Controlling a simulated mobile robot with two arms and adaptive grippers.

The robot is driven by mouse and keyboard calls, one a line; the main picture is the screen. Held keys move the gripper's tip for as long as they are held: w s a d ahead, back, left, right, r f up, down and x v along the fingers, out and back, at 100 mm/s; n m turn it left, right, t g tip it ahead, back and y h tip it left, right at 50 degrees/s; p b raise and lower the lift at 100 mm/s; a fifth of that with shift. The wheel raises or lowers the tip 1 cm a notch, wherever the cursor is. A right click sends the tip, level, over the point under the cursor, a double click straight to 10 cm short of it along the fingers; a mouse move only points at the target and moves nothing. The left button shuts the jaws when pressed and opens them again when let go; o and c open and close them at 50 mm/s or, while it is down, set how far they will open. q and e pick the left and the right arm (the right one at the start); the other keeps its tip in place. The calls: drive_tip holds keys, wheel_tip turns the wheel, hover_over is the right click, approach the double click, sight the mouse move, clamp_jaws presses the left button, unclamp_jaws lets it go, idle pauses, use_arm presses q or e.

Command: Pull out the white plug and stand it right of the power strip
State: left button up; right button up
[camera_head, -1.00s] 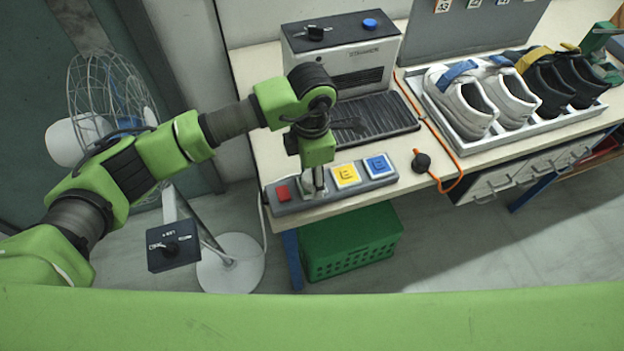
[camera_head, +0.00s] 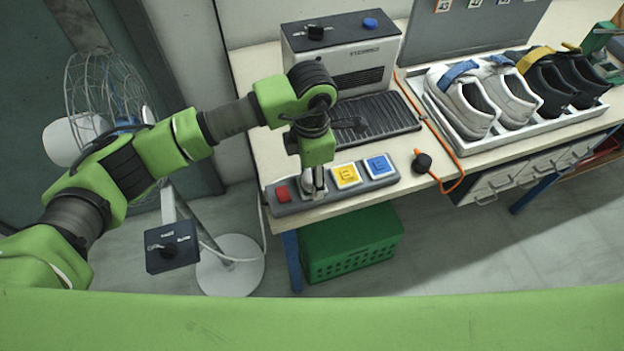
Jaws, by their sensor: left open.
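The grey power strip (camera_head: 330,191) lies along the front edge of the table. It has a red switch (camera_head: 283,194) at its left end, and a yellow socket (camera_head: 346,176) and a blue socket (camera_head: 379,166) on its right part. The white plug (camera_head: 307,184) is on the strip between the red switch and the yellow socket, mostly hidden by my left gripper. My left gripper (camera_head: 318,188) points down over the plug with its jaws open; I cannot tell whether the fingers touch it. My right gripper is not in view.
A black round plug (camera_head: 422,163) with an orange cable lies right of the strip, near the table's front edge. Bare tabletop (camera_head: 408,185) lies around it. A heater-like box (camera_head: 341,60) and black grille stand behind, with a shoe tray (camera_head: 467,146) further right.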

use_arm(q)
clamp_jaws()
drive_tip(key=shift+r, duration=0.1)
drive_tip(key=shift+r, duration=0.1)
drive_tip(key=shift+r+p, duration=1.05)
drive_tip(key=shift+r, duration=1.8)
